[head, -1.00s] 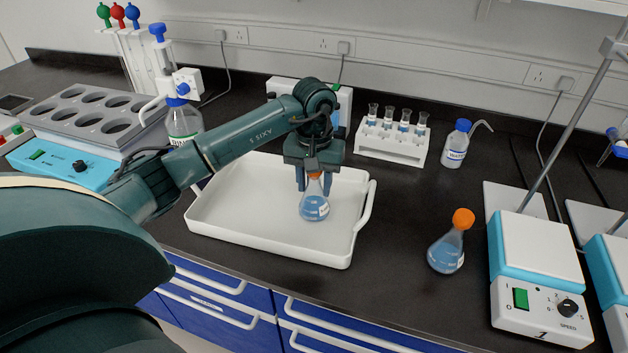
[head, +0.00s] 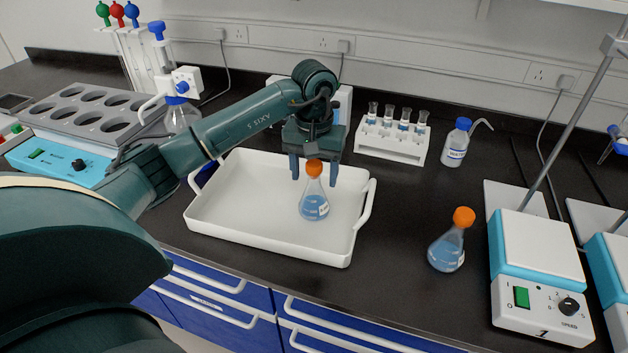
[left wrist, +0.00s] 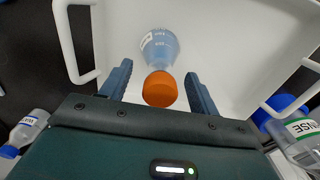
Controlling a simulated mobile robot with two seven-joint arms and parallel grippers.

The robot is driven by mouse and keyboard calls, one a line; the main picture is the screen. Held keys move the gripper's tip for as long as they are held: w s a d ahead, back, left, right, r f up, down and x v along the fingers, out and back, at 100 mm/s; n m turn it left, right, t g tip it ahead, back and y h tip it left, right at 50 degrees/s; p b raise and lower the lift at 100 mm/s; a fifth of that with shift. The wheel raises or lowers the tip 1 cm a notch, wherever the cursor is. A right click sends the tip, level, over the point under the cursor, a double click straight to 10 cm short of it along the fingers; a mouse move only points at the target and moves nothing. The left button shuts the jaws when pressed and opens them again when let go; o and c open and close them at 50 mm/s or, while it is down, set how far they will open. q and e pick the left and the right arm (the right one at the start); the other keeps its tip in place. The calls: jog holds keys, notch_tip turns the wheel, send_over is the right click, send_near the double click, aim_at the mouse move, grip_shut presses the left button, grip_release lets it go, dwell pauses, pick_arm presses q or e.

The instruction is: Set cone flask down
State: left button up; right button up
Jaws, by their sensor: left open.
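A cone flask (head: 314,206) with blue liquid and an orange cap stands upright in the white tray (head: 215,219), towards the tray's right side. My left gripper (head: 314,177) is open above and behind it, with its fingers apart on either side of the cap. In the left wrist view the flask (left wrist: 160,48) lies ahead of the open fingers, and its orange cap sits between them without visible contact. A second cone flask (head: 446,252) with an orange cap stands on the black bench to the right of the tray. My right gripper is not in view.
A hotplate stirrer (head: 537,250) with a metal rod stands at the right. A tube rack (head: 391,144) and a water wash bottle (head: 456,145) stand behind. A block heater (head: 88,122) and a rinse bottle (head: 182,117) are at the left. The tray's left part is bare.

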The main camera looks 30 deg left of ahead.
pick_arm(q)
notch_tip(320, 180, up, 8)
jog(key=shift+r+b, duration=0.25)
jog(key=shift+b, duration=0.05)
jog(key=shift+r, duration=0.5)
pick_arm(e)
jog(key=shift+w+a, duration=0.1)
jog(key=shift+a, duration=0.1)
